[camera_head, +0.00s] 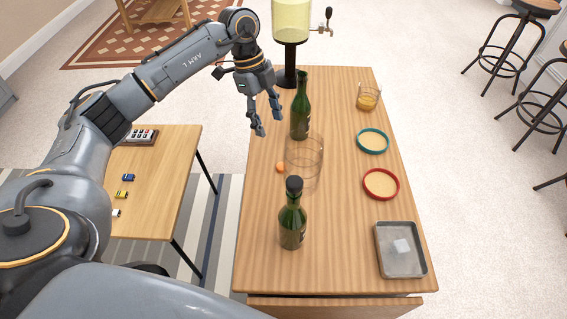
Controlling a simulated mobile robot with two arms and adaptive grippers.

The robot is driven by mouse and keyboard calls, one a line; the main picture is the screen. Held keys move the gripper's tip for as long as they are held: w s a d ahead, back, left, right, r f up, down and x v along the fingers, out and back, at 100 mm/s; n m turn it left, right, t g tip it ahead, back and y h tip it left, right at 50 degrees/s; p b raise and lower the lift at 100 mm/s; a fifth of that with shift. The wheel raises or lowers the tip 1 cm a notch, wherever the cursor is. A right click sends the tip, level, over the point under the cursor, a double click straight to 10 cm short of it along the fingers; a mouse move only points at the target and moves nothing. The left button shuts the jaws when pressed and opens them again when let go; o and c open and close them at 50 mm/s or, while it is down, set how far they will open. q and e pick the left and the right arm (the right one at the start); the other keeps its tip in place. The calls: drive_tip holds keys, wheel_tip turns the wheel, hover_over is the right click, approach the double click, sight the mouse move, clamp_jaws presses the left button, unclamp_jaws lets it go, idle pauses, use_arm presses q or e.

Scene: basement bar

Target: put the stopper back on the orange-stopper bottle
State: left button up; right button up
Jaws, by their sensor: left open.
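A green bottle (300,112) with an open neck and no stopper on it stands upright towards the far left of the wooden bar table (340,220). A small orange stopper (280,167) lies on the table near its left edge, nearer to me than that bottle. A second green bottle (292,222) with a black top stands upright in front. My left gripper (268,123) is open and empty, fingers pointing down, in the air just left of the open-necked bottle and apart from it. My right gripper is not in view.
A clear glass vessel (317,157) stands between the bottles, right of the stopper. A drink dispenser (291,20) stands at the back.

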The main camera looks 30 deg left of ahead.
use_arm(q)
drive_tip(key=p, duration=0.1)
hover_over(281, 165)
drive_tip(key=a, duration=0.2)
drive_tip(key=f, duration=0.7)
drive_tip(key=shift+w+d+f, duration=0.1)
drive_tip(key=shift+w+f, duration=0.1)
drive_tip(key=shift+f, duration=0.15)
drive_tip(key=shift+d+f, duration=0.1)
drive_tip(key=shift+f, duration=0.3)
drive_tip(key=shift+s+d+f+p, duration=0.1)
drive_tip(key=shift+f+p, duration=0.15)
drive_tip(key=shift+p, duration=0.1)
drive_tip(key=p+x, duration=0.1)
drive_tip(key=x, duration=0.2)
drive_tip(key=shift+f, duration=0.3)
drive_tip(key=shift+d+f, duration=0.15)
drive_tip(key=shift+f, duration=0.35)
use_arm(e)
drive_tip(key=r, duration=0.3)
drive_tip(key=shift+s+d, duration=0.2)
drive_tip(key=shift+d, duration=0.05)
